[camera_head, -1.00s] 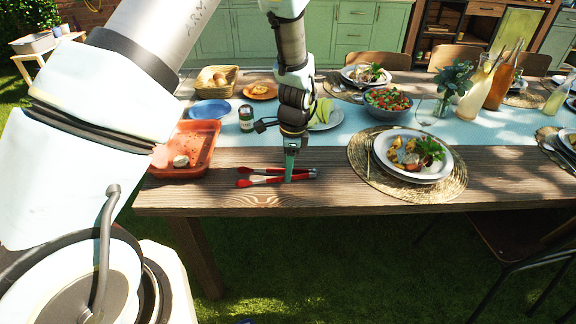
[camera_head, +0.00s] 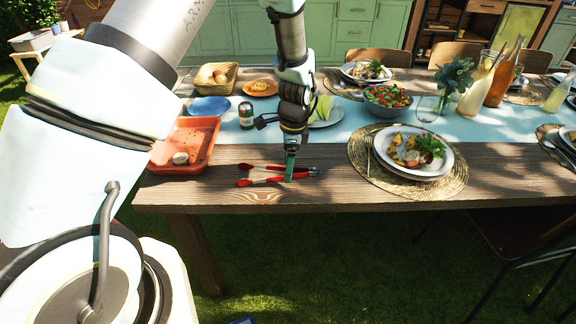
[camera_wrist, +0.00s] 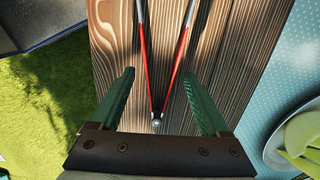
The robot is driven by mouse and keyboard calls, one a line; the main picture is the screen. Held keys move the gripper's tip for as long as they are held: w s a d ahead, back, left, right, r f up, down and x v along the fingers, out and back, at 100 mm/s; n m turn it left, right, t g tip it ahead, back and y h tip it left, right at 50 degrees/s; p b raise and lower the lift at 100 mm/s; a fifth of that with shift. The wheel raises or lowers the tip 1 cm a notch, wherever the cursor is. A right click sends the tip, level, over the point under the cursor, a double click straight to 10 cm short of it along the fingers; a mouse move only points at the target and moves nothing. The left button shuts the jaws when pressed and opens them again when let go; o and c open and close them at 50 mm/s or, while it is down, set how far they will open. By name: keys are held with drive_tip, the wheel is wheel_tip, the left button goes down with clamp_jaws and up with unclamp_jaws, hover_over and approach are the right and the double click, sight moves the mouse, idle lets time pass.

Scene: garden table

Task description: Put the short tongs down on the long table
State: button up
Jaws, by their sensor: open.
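My gripper (camera_head: 289,178) points down over the tongs in the head view. In the wrist view my gripper (camera_wrist: 160,95) is open, with one green finger on each side of the tongs' joined end. Clear gaps show between the fingers and the tongs.
An orange tray (camera_head: 188,143) with a small pale item stands to the left. A plate of food (camera_head: 412,178) on a woven mat (camera_head: 366,180) lies to the right. Bare wood surrounds the tongs.

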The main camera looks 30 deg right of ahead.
wheel_tip(320, 180, up, 10)
drive_tip(key=b, duration=0.2)
drive_tip(key=shift+s+d+r, duration=0.15)
drive_tip(key=shift+d+r, duration=0.05)
drive_tip(key=shift+d, duration=0.25)
